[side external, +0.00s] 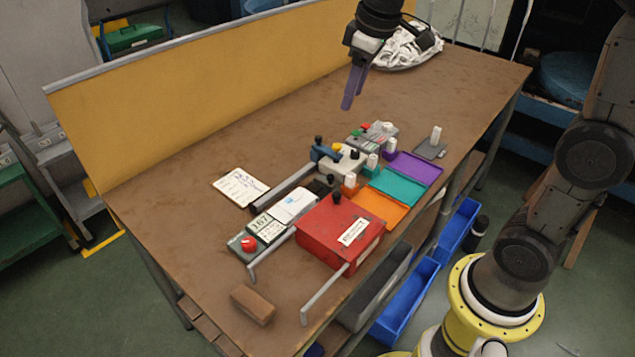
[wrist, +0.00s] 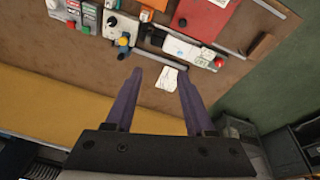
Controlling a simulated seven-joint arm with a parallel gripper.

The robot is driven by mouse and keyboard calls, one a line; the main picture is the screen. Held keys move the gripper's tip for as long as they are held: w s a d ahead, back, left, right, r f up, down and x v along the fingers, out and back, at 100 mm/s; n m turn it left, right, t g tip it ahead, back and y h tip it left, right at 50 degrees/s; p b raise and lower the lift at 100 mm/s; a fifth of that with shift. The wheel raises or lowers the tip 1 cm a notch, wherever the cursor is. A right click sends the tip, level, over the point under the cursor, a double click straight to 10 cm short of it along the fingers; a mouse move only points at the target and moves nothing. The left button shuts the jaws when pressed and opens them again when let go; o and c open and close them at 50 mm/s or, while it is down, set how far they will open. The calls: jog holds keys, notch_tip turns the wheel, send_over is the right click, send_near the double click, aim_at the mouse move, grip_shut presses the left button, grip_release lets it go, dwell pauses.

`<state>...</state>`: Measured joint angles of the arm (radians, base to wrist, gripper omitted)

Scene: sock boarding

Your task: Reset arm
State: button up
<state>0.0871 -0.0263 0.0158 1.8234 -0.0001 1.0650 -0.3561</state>
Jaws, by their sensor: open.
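My gripper (side external: 351,88) hangs in the air above the back part of the brown table (side external: 190,170). Its two purple fingers point down, and nothing is between them. In the wrist view my gripper (wrist: 158,95) shows its fingers spread wide apart and empty. It is well clear of everything on the table. A pile of white socks (side external: 408,48) lies on a tray at the far end, just right of and behind the gripper in the side view.
A red box (side external: 325,240), grey control boxes (side external: 343,165) and purple (side external: 415,167), teal (side external: 398,187) and orange (side external: 378,209) trays fill the table's middle front. A yellow panel (side external: 200,85) runs along the back edge. A brown block (side external: 253,304) lies at the near end.

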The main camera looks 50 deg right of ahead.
jog(key=s+a+r+t, duration=0.2)
jog(key=s+a, duration=0.1)
jog(key=s, duration=1)
jog(key=s+f+m, duration=0.3)
jog(key=s+f, duration=0.3)
jog(key=s, duration=0.1)
jog(key=shift+s+f+t, duration=0.15)
jog(key=shift+f+t, duration=0.05)
jog(key=shift+t, duration=0.1)
jog(key=shift+a, duration=0.1)
